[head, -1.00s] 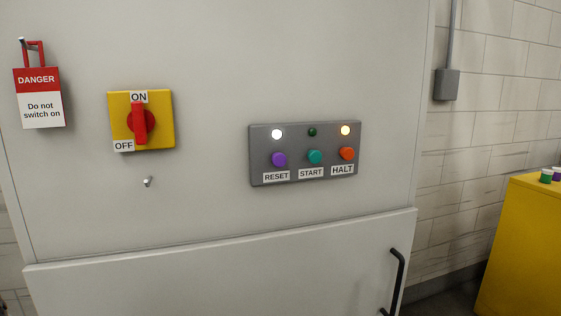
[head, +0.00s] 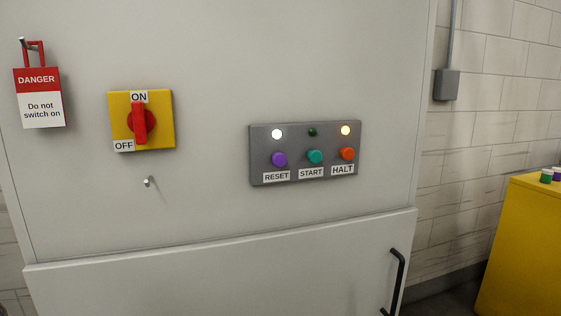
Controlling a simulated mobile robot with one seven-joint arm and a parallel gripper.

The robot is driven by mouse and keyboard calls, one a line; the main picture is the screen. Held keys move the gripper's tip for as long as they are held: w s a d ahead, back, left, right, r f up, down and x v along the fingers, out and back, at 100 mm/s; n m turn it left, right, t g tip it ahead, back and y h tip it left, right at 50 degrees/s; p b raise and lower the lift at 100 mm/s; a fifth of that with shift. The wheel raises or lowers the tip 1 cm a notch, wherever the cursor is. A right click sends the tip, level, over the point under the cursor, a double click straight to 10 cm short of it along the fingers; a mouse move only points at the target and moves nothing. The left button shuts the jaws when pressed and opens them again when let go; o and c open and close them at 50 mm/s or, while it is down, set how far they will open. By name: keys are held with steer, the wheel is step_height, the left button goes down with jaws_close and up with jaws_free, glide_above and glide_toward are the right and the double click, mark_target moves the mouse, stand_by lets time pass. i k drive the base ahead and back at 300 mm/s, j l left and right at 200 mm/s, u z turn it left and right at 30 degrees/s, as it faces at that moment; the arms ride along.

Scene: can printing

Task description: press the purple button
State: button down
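The purple button (head: 279,159) is round and sits at the left of a grey control panel (head: 300,182) on the front of a pale cabinet. A label reading RESET (head: 276,176) is below it, and a lit white lamp (head: 277,134) is above it. A teal START button (head: 315,157) and an orange HALT button (head: 347,154) are to its right. My gripper is not in view, and nothing covers the purple button.
A yellow switch box (head: 162,104) with a red handle (head: 139,123), pointing to ON, is left of the panel. A danger tag (head: 40,100) hangs at far left. A small peg (head: 148,182) and a black door handle (head: 398,275) stick out. A yellow cabinet (head: 520,245) stands at right.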

mark_target(279, 159)
steer(key=l+u, duration=0.35)
steer(key=l, duration=0.3)
steer(key=l+u, duration=0.35)
steer(key=l, duration=0.25)
